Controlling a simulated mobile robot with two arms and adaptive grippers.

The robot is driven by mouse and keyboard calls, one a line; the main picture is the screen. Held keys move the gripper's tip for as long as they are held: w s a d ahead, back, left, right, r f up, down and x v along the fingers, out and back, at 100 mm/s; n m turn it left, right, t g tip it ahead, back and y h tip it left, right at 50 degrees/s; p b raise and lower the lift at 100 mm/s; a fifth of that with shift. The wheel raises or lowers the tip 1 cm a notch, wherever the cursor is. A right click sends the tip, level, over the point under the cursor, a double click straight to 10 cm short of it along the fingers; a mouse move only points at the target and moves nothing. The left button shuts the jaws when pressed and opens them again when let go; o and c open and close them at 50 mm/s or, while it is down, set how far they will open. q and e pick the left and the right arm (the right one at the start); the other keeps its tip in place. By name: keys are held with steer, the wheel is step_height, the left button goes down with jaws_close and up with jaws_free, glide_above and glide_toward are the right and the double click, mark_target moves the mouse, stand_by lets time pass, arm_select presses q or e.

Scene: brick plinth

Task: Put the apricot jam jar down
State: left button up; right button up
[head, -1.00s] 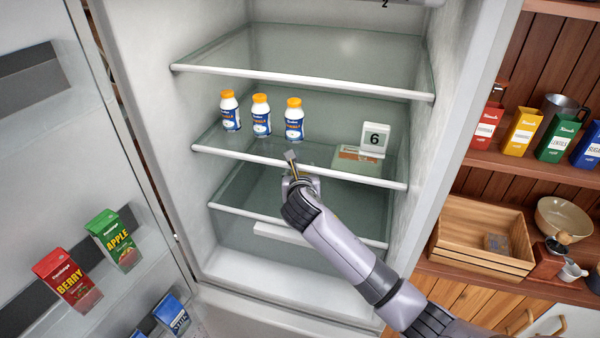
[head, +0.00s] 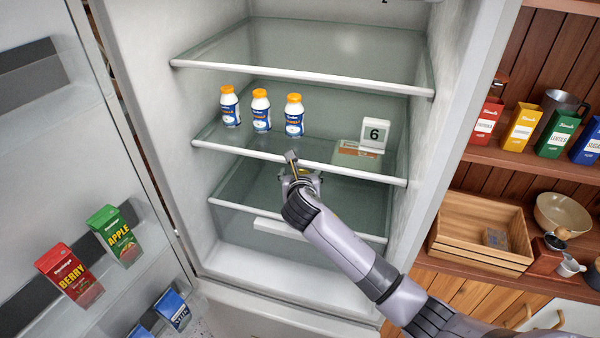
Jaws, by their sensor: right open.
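My right gripper (head: 302,170) reaches into the open fridge, just below the front edge of the middle shelf (head: 240,150). Its jaws are open. A small yellowish patch shows between the fingers; I cannot tell whether it is the apricot jam jar or part of the gripper. No apricot jam jar can be made out clearly, and my gripper and wrist hide part of the lower shelf (head: 240,212). My left gripper is not in view.
The top shelf (head: 300,80) is empty. The fridge door on the left holds several cartons (head: 70,275). A wooden crate (head: 480,235) stands outside.

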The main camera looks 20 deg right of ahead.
steer(key=shift+r, duration=0.1)
steer(key=shift+r, duration=0.3)
steer(key=v, duration=1.2)
steer(key=shift+r+b, duration=0.25)
steer(key=shift+b, duration=0.2)
